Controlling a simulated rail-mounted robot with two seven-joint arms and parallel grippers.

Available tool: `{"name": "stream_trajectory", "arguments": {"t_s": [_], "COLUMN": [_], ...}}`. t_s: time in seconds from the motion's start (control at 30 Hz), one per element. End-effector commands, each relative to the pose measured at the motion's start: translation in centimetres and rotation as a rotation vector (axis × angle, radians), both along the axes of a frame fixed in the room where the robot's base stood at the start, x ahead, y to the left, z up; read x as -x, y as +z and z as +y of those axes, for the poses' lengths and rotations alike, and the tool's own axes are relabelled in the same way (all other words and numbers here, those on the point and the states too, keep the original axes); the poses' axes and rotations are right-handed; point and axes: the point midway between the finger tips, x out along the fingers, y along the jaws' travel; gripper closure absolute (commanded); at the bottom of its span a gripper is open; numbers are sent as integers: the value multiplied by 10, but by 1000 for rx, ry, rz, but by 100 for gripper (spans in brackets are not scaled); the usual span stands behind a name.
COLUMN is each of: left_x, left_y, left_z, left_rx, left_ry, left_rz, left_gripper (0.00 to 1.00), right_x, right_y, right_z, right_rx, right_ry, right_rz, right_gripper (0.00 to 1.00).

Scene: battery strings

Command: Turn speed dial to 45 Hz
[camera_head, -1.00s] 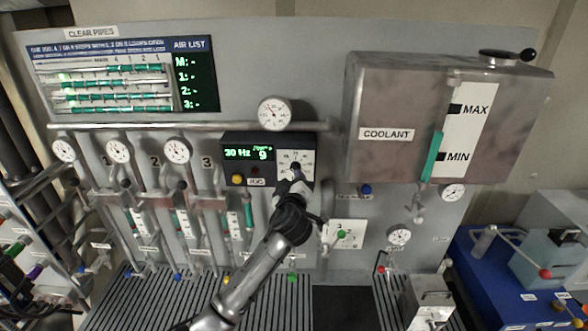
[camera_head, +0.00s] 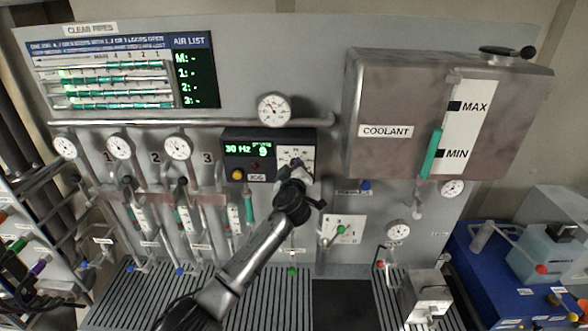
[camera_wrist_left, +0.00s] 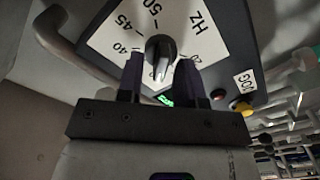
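The speed dial (camera_head: 296,153) is a white scale plate on the black control box, right of the green display (camera_head: 248,149), which reads 30 Hz. In the left wrist view the dark round knob (camera_wrist_left: 160,48) has a pale pointer aimed down the picture, between the 40 and 20 marks. The 45 and 50 marks lie up and left of it. My left gripper (camera_wrist_left: 162,72) is open, its two dark fingers on either side of the knob's pointer with visible gaps. In the head view my left gripper (camera_head: 297,176) covers the dial's lower part. Contact cannot be told. My right gripper is out of view.
A yellow button (camera_head: 237,174) and a dark red one sit left of the dial. A pipe and a round gauge (camera_head: 273,110) are above it. The coolant tank (camera_head: 385,100) juts out to the right. A small plate with a green-knobbed lever (camera_head: 341,230) is at lower right.

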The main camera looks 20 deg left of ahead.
Motion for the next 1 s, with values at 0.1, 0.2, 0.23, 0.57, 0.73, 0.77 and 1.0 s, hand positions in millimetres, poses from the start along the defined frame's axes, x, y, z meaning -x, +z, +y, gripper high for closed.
{"name": "stream_trajectory", "arguments": {"t_s": [0.1, 0.2, 0.23, 0.57, 0.73, 0.77, 1.0], "left_x": [0, 0, 0, 0, 0, 0, 0], "left_y": [0, 0, 0, 0, -1, -2, -3], "left_z": [0, 0, 0, 0, -1, -1, -1], "left_rx": [0, 0, 0, -3, -37, -48, -208], "left_ry": [0, 0, 0, 0, 0, 0, 0], "left_rz": [0, 0, 0, 1, 12, 15, 68], "left_gripper": [78, 88, 91, 100, 100, 100, 100], "right_x": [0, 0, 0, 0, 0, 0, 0], "right_y": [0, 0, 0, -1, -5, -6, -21], "right_z": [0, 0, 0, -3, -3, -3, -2], "right_rx": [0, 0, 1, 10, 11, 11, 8], "right_ry": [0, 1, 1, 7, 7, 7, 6], "right_rz": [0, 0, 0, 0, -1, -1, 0], "right_gripper": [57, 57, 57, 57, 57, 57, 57]}}
